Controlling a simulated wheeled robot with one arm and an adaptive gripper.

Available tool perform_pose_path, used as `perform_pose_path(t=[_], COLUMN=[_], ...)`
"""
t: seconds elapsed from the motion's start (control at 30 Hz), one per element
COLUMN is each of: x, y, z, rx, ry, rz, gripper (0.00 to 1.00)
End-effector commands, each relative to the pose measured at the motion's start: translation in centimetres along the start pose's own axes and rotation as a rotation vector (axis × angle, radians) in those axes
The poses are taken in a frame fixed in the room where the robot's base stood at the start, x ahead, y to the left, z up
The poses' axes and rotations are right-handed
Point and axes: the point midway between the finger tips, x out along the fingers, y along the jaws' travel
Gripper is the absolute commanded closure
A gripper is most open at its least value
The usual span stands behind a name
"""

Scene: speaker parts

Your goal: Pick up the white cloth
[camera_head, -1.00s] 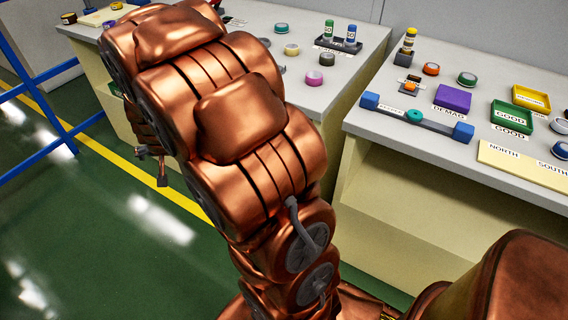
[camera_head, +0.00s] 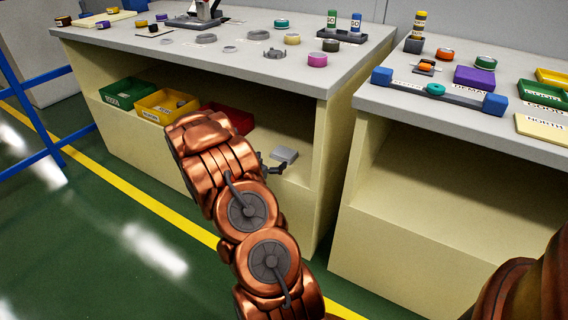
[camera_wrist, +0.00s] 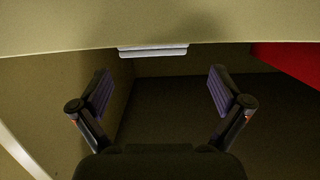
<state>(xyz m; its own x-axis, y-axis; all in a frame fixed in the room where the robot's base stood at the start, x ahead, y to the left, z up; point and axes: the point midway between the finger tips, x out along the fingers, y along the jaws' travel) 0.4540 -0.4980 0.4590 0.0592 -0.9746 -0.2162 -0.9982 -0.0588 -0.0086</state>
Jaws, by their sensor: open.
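The white cloth (camera_head: 284,155) looks like a small folded pale pad. It lies on the lower shelf under the left table, near that table's right side panel. In the wrist view the white cloth (camera_wrist: 153,50) shows at the upper middle, beyond my fingers. My gripper (camera_head: 272,166) is just beside the cloth in the head view, partly hidden behind my arm. In the wrist view my gripper (camera_wrist: 160,88) is open, its two fingers spread wide with nothing between them.
A red bin (camera_head: 236,118) stands on the same shelf left of the cloth, and shows at the right of the wrist view (camera_wrist: 290,62). Yellow (camera_head: 165,104) and green (camera_head: 125,92) bins stand further left. The tabletop (camera_head: 262,72) overhangs the shelf.

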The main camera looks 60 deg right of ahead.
Motion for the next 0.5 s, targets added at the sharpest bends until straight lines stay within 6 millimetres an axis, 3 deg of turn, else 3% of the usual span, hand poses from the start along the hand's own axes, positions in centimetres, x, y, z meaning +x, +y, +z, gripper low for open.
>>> perform_pose_path(t=[0.5], x=[3.4], y=[0.8], z=[0.3], rx=[-0.005], ry=[0.020], rz=[0.020], gripper=[0.00])
